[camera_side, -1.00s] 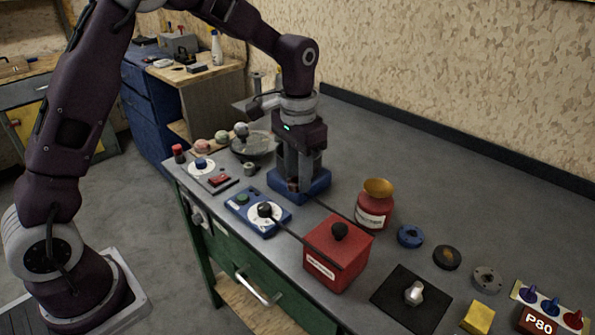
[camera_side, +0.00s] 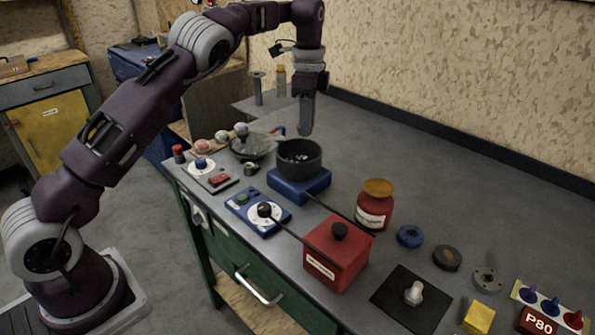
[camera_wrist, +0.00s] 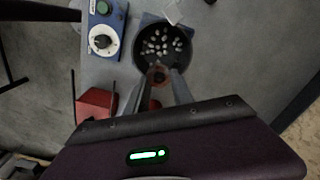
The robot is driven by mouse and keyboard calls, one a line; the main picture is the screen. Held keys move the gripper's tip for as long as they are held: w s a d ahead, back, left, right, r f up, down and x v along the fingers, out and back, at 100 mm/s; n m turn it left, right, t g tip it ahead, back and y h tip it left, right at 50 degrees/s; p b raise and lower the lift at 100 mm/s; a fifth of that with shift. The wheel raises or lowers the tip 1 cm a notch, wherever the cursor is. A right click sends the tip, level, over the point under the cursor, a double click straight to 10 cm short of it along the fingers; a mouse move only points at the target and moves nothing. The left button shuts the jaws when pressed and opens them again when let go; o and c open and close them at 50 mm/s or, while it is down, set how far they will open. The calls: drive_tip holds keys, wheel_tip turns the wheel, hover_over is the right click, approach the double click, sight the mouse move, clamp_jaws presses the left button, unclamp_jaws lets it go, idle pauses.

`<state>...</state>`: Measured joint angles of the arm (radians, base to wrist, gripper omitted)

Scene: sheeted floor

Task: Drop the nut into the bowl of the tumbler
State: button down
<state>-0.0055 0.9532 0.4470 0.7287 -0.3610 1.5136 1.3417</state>
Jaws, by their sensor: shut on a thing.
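The tumbler has a blue base (camera_side: 300,187) and a dark round bowl (camera_side: 299,170) on top. In the wrist view the bowl (camera_wrist: 140,54) holds several small pale pieces. My gripper (camera_side: 305,131) is above the bowl in the side view, pointing down and apart from it. In the wrist view my gripper (camera_wrist: 158,78) has a small brownish thing (camera_wrist: 158,75) between its fingertips, seemingly the nut, in line with the bowl's near rim. The nut cannot be made out in the side view.
A blue dial box (camera_side: 258,213) and a red box (camera_side: 337,256) with a black knob stand in front. A red jar (camera_side: 373,206) is to the right. A dark mat (camera_side: 395,307), discs and a yellow block (camera_side: 478,318) lie farther right.

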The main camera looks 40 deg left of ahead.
drive_tip(key=shift+f, duration=2.8)
drive_tip(key=c, duration=1)
unclamp_jaws()
drive_tip(key=shift+r, duration=0.1)
wheel_tip(320, 180, up, 7)
drive_tip(key=shift+f, duration=0.1)
